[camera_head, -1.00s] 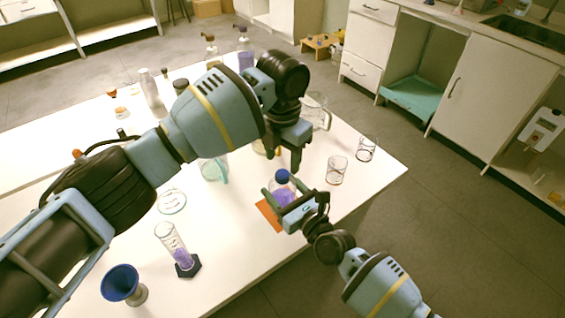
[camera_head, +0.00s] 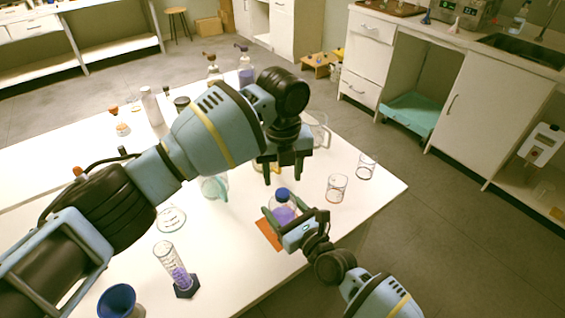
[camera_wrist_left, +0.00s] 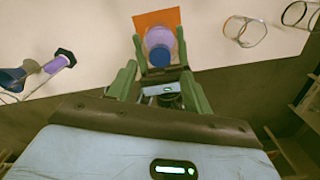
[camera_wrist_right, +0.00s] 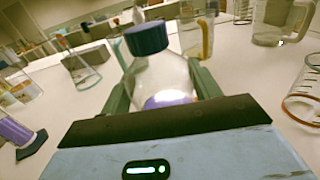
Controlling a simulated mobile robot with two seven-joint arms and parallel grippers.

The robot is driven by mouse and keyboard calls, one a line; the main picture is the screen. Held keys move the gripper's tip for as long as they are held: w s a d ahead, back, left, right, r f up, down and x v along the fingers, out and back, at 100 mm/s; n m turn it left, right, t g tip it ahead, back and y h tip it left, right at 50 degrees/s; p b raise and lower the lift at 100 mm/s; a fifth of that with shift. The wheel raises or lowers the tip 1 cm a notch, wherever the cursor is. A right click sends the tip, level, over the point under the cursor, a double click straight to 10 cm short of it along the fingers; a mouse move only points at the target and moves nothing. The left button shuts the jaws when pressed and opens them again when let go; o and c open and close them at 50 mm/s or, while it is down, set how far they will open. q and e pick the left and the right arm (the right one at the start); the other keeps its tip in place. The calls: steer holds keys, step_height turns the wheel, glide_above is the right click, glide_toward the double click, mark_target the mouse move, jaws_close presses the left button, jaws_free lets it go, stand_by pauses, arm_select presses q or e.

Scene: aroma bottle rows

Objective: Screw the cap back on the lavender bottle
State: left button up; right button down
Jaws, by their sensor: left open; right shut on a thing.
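The lavender bottle (camera_head: 284,214) is a clear flask with purple liquid, standing over an orange mat (camera_head: 268,234) near the table's front edge. A blue cap (camera_head: 282,193) sits on its neck; in the right wrist view the cap (camera_wrist_right: 146,38) looks level, but I cannot tell how tight it is. My right gripper (camera_wrist_right: 163,90) is shut around the bottle's body (camera_wrist_right: 165,75). My left gripper (camera_head: 283,172) is open and empty, above and apart from the cap. In the left wrist view the cap (camera_wrist_left: 160,54) lies just beyond the open fingers.
Two glass beakers (camera_head: 337,187) (camera_head: 366,166) stand to the right. A graduated cylinder (camera_head: 172,262) with purple liquid and a blue funnel (camera_head: 117,300) are at front left. A glass pitcher (camera_head: 318,130) stands behind my left gripper. White table (camera_head: 225,250) is clear left of the mat.

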arm_select(q)
steer(key=n, duration=0.5)
steer(key=shift+r, duration=0.2)
steer(key=n, duration=0.4)
steer(key=shift+r, duration=0.15)
steer(key=n, duration=0.5)
steer(key=shift+r, duration=0.15)
steer(key=n, duration=0.4)
steer(key=shift+r+n, duration=0.15)
steer(key=shift+n, duration=0.15)
steer(key=n, duration=0.4)
steer(key=shift+r+n, duration=0.15)
steer(key=shift+n, duration=0.25)
steer(key=n, duration=0.4)
steer(key=shift+r+n, duration=0.15)
steer(key=shift+n, duration=0.15)
steer(key=n, duration=0.4)
steer(key=shift+r, duration=0.15)
steer(key=n, duration=0.4)
steer(key=shift+r, duration=0.15)
